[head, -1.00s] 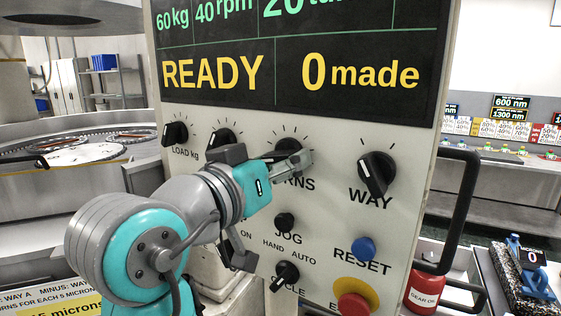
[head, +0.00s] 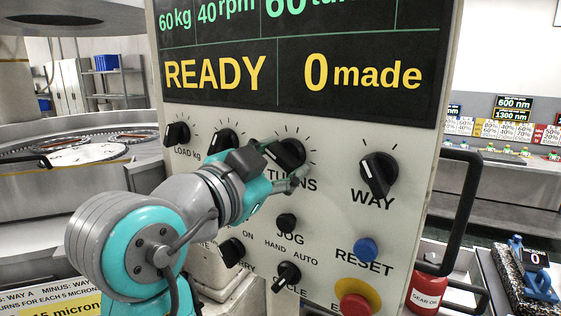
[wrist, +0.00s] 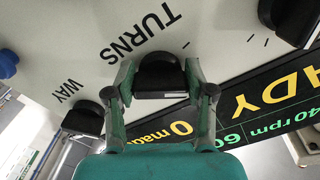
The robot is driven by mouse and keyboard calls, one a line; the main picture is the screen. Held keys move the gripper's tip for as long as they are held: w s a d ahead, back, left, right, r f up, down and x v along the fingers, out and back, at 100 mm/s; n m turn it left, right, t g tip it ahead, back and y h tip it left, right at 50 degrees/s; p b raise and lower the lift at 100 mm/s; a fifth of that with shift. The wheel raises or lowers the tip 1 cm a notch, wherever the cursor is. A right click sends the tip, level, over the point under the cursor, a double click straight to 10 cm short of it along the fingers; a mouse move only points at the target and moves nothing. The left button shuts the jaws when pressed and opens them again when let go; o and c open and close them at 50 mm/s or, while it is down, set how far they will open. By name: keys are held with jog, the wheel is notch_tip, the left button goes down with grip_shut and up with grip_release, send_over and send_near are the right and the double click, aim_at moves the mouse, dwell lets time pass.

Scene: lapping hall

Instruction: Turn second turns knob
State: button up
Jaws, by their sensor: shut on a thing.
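The black TURNS knob (head: 290,151) is on the upper row of the machine's panel, between the knob at my arm and the WAY knob (head: 379,173). My gripper (head: 279,167) is at this knob, its fingers on either side. In the wrist view the two fingers (wrist: 161,84) are closed against the sides of the TURNS knob (wrist: 160,70). The display (head: 300,62) reads 60 kg, 40 rpm, 60 with a cut-off turns label, READY and 0 made.
The LOAD knob (head: 177,134) and a second knob (head: 221,140) are to the left. A black handle (head: 461,210) stands at the panel's right edge.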

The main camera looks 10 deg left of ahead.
jog(key=shift+m, duration=1.1)
jog(key=o, duration=1.2)
jog(key=shift+c, duration=0.2)
jog(key=shift+a, duration=0.1)
jog(key=v, duration=1.2)
